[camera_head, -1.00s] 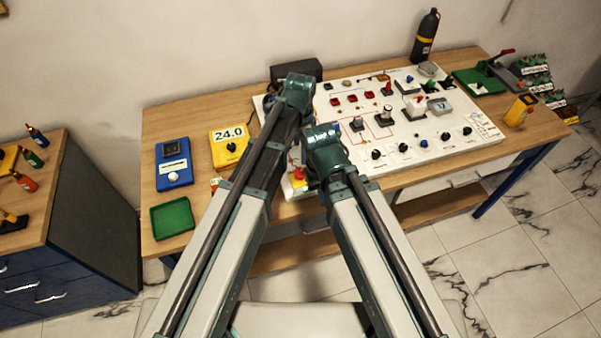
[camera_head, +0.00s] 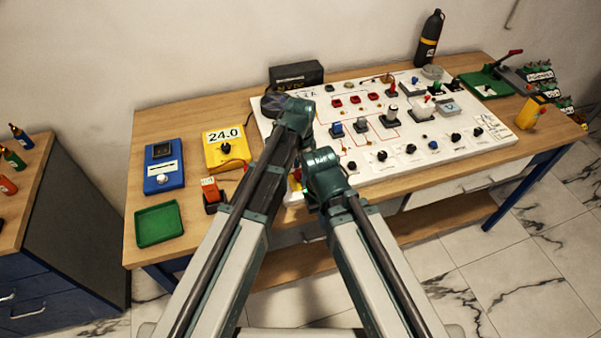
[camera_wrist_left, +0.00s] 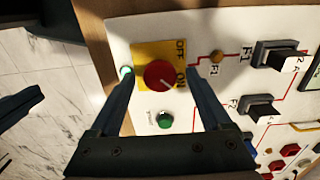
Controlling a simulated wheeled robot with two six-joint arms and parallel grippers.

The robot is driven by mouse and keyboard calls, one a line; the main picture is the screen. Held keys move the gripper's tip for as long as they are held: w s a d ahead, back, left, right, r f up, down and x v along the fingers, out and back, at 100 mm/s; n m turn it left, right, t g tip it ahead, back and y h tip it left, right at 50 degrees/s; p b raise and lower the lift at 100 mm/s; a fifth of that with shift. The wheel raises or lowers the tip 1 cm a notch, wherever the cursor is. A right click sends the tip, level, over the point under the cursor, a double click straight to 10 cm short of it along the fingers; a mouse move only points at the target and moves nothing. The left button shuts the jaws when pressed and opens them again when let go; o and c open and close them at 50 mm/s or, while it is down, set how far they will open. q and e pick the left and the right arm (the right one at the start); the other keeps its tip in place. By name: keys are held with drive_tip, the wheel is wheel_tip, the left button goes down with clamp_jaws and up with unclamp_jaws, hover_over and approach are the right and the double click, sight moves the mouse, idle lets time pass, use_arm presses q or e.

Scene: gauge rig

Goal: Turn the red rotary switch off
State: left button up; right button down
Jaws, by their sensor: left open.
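The red rotary switch (camera_wrist_left: 158,75) sits on a yellow plate (camera_wrist_left: 146,52) marked OFF and ON, at the edge of the white panel. A pale mark on its knob points toward the ON side. My left gripper (camera_wrist_left: 160,70) is open, its two fingers on either side of the switch in the left wrist view. Whether the fingers touch the knob I cannot tell. In the head view my arms hide nearly all of the switch and the left gripper's fingers. My right gripper cannot be made out.
The white panel (camera_head: 455,150) carries several other knobs, switches and buttons. A green button (camera_wrist_left: 165,120) sits close to the red switch. Left on the table are a yellow 24.0 meter (camera_head: 226,149), a blue box (camera_head: 164,180), an orange-topped device (camera_head: 212,195) and a green tray (camera_head: 157,225).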

use_arm(q)
clamp_jaws()
idle(0.3)
drive_tip(key=shift+n, duration=0.3)
drive_tip(key=n, duration=0.8)
drive_tip(key=shift+n, duration=0.3)
drive_tip(key=n, duration=0.8)
drive_tip(key=shift+n, duration=0.5)
